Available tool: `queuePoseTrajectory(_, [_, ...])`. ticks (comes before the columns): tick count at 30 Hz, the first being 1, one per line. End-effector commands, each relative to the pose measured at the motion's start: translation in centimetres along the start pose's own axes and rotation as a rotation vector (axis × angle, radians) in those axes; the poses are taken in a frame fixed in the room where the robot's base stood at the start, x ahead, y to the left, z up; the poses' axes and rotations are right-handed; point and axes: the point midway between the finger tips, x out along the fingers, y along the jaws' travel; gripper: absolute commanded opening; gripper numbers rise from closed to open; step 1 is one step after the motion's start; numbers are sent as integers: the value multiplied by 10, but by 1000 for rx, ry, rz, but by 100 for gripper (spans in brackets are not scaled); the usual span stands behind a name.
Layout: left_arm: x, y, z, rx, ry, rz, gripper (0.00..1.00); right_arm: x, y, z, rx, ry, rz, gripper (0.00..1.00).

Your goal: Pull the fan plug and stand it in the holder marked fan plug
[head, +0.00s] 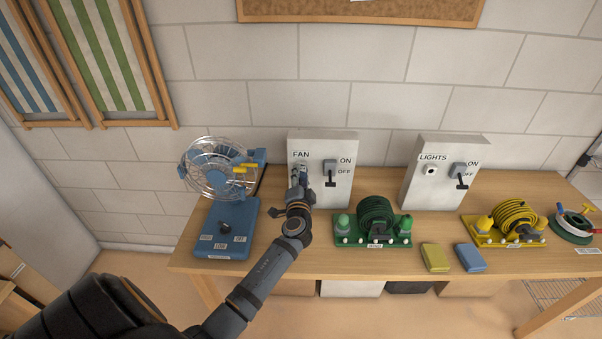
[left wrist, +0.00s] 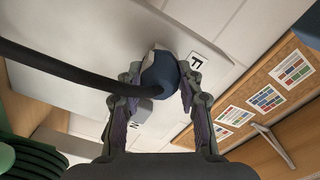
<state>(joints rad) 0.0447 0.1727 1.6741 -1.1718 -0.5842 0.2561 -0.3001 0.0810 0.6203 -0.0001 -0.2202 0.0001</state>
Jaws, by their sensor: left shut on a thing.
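My left gripper (head: 299,177) is at the grey FAN panel (head: 314,143), just under the word FAN. It is shut on the fan plug, which shows in the left wrist view as a dark blue plug (left wrist: 161,72) between the fingers, with a thick black cable running left. The plug is close to the panel face; whether its pins are in the socket is hidden. The FAN switch (head: 331,172) has its handle down by OFF. The blue fan (head: 226,230) stands left of the panel. I cannot make out a holder marked fan plug. My right gripper is out of view.
A green cable reel (head: 374,214) stands right of my left arm on the wooden bench (head: 300,260). A LIGHTS panel (head: 419,185), yellow reel (head: 514,215), yellow block (head: 436,257) and blue block (head: 470,257) are further right. Some bench is bare between the two panels.

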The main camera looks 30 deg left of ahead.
Motion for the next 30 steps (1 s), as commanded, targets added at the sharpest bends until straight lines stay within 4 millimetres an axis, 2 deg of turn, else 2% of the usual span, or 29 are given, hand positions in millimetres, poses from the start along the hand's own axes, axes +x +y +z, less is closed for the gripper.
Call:
queuePoseTrajectory(20, [-9, 0, 0, 0, 0, 0, 0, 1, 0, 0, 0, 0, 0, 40])
queuePoseTrajectory(30, [-27, 0, 0, -1, 0, 0, 0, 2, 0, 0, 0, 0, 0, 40])
